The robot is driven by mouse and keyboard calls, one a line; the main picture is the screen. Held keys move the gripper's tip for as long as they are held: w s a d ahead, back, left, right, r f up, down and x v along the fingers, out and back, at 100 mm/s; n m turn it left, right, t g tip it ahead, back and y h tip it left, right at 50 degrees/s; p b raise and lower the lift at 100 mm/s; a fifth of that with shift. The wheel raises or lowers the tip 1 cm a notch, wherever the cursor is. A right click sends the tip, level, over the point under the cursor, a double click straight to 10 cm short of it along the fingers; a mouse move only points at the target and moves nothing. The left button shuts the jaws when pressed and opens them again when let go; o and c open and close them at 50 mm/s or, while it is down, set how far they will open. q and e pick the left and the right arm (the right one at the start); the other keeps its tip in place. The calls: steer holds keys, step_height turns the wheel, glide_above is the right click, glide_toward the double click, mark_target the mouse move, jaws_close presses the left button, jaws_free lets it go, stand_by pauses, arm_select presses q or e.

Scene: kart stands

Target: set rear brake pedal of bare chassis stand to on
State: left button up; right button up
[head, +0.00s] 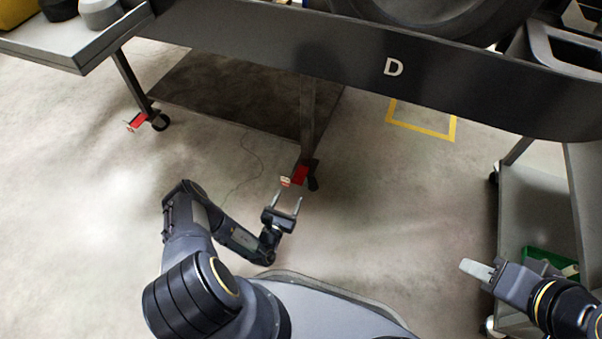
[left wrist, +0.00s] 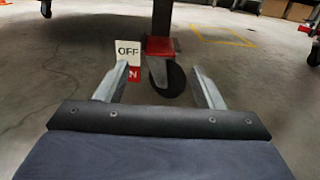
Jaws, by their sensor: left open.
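A dark stand marked D (head: 440,80) crosses the top of the head view. A red brake pedal (head: 299,174) sits at the foot of its near leg, above a black caster. In the left wrist view this pedal (left wrist: 160,44) shows above the caster wheel (left wrist: 168,78), beside a plate (left wrist: 127,50) reading OFF on white, with a red part below ending in N. My left gripper (head: 288,199) is open and empty, just short of the pedal, its fingers to either side of the caster in the wrist view. My right gripper (head: 478,269) is far right, finger gap unclear.
Another red pedal (head: 137,121) and caster are at the left leg. A lower shelf (head: 235,95) spans behind the legs. A grey cart (head: 540,205) with a green bin (head: 548,261) stands at right. Yellow floor marking (head: 420,129) lies beyond; the near floor is clear.

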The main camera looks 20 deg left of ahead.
mark_target(296, 183)
arm_select(q)
steer(key=w+b, duration=0.3)
steer(key=w, duration=0.4)
steer(key=shift+w+d, duration=0.15)
steer(key=shift+w, duration=0.2)
